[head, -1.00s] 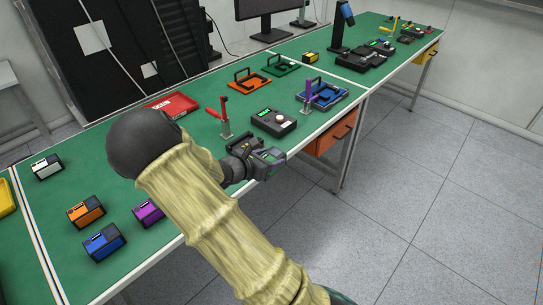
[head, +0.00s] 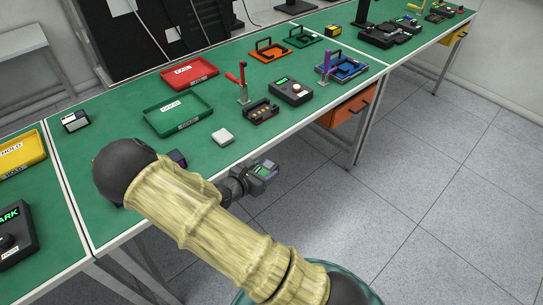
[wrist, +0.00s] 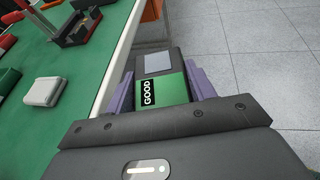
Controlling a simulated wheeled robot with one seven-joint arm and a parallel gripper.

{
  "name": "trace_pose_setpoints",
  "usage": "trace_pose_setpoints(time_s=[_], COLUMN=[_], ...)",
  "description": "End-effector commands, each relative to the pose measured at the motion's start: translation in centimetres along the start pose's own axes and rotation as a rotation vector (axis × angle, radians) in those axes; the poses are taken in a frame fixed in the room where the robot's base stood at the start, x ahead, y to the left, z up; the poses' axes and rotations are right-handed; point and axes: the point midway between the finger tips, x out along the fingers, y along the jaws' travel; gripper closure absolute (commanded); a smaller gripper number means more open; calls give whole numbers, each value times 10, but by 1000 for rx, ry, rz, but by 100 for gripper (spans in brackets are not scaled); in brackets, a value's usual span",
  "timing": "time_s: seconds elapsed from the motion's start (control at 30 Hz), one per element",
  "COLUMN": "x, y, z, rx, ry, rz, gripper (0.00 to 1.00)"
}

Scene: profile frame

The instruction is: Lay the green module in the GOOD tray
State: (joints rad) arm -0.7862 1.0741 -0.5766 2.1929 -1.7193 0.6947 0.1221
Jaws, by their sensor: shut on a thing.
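The green module (wrist: 176,88) has a black GOOD display and a grey end. It sits between the purple fingers of my gripper (wrist: 160,86) in the wrist view. In the head view, my gripper (head: 266,170) holds the green module (head: 264,171) out past the table's front edge, with floor behind it. The green GOOD tray (head: 160,127) lies on the table, up and left of my gripper; its visible inside is empty. The near side of the module is partly hidden by the gripper body in the wrist view.
A pale block (head: 223,137) lies between tray and gripper. A red tray (head: 190,74) is behind the GOOD tray, a yellow tray (head: 20,152) at far left. A red-handled clamp (head: 242,85) and a dark fixture (head: 261,111) stand right. My arm hides some table.

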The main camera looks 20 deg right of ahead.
Motion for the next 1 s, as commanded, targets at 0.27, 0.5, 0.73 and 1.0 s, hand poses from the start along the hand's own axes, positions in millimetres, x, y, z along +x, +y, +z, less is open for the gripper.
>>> trace_pose_setpoints(time_s=[0.27, 0.5, 0.73, 1.0], x=[-25, -31, -30, -33], y=[-6, -10, -10, -8], z=[-70, -86, -86, -87], rx=[-46, -46, -46, -48], ry=[4, 8, 8, 9], rz=[92, 115, 114, 121], gripper=[74, 74, 74, 74])
